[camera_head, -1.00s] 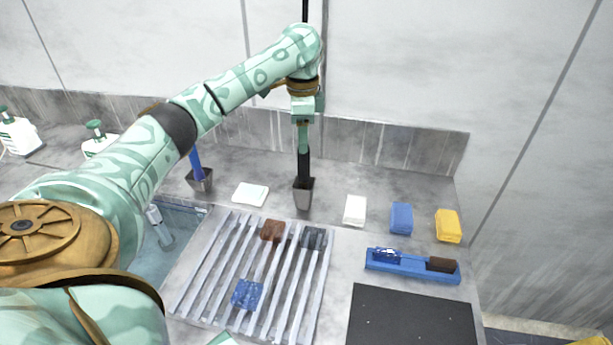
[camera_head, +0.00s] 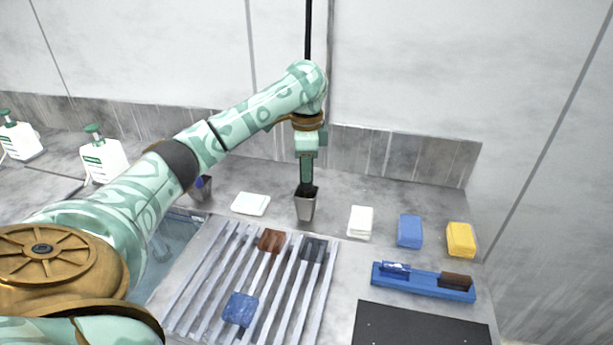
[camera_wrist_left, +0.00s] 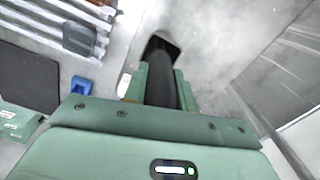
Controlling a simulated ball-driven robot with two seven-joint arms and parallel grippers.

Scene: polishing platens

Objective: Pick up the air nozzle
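The air nozzle is a dark, slim cylinder. It stands upright in a grey metal holder (camera_head: 306,207) at the back of the counter, and its lower part is hidden inside. My left gripper (camera_head: 306,181) points straight down just above the holder, its fingers around the nozzle. In the left wrist view the black nozzle (camera_wrist_left: 161,72) lies between the two fingers of my left gripper (camera_wrist_left: 162,84) and runs down into the holder. The fingers lie close along its sides; I cannot tell whether they press on it. My right gripper is not in view.
A slatted rack (camera_head: 222,263) with blocks stands in front. Right of the holder are a white pad stack (camera_head: 360,222), a blue sponge (camera_head: 410,231) and a yellow sponge (camera_head: 460,240). A blue tray (camera_head: 424,284) and a black mat (camera_head: 420,328) are nearer. A wall stands behind.

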